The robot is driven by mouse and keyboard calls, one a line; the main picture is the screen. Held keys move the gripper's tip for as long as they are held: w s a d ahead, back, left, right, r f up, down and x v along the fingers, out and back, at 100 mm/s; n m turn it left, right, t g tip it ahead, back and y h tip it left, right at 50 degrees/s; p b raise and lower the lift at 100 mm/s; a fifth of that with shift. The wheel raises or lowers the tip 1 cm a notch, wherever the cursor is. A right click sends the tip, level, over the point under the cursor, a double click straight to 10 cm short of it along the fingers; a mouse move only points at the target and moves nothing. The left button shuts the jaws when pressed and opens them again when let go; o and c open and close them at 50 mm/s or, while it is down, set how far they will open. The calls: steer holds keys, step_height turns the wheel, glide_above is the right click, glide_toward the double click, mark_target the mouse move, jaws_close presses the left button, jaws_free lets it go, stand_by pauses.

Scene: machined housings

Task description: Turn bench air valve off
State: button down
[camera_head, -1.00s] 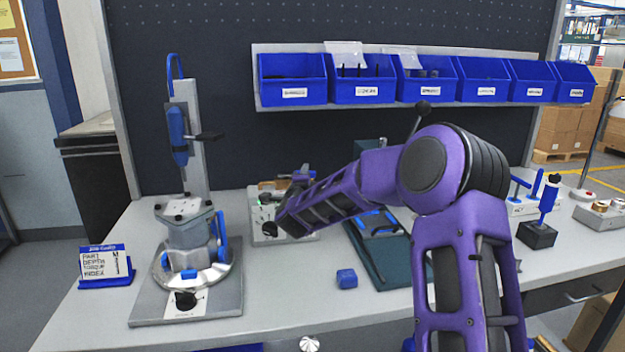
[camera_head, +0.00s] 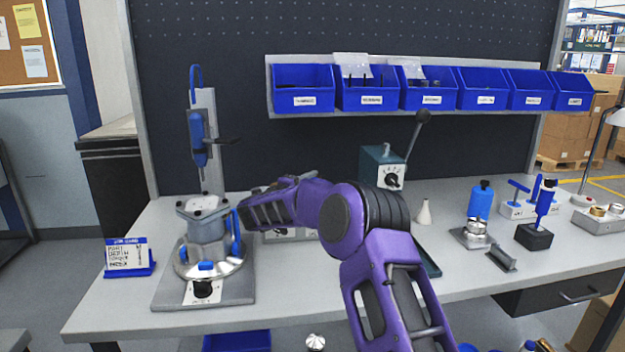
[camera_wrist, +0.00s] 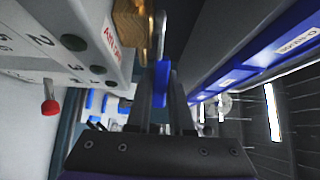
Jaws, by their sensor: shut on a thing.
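In the wrist view a brass valve body (camera_wrist: 128,28) sits at the top centre, beside a white label with red letters that begin "AIR". A metal lever with a blue grip (camera_wrist: 161,82) runs down from it between my fingers. My gripper (camera_wrist: 161,98) is shut on this blue grip, with one dark finger on either side. In the head view my purple arm covers the valve and my gripper's end.
A light numbered panel with dark knobs (camera_wrist: 75,42) and a red-tipped lever (camera_wrist: 50,106) lie close on the wrist view's left. Blue bins (camera_head: 372,98) hang above the bench. A press (camera_head: 205,235) stands just left of my arm. The bench's front strip (camera_head: 290,288) is clear.

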steer(key=shift+s+a+m+g+h, duration=0.2)
steer(key=shift+m+g+h, duration=0.3)
steer(key=shift+g+h, duration=0.1)
steer(key=shift+s+a+m+g+h, duration=0.15)
steer(key=shift+s+m+g+h, duration=0.05)
steer(key=shift+m+g+h, duration=0.35)
steer(key=c, duration=0.8)
jaws_free()
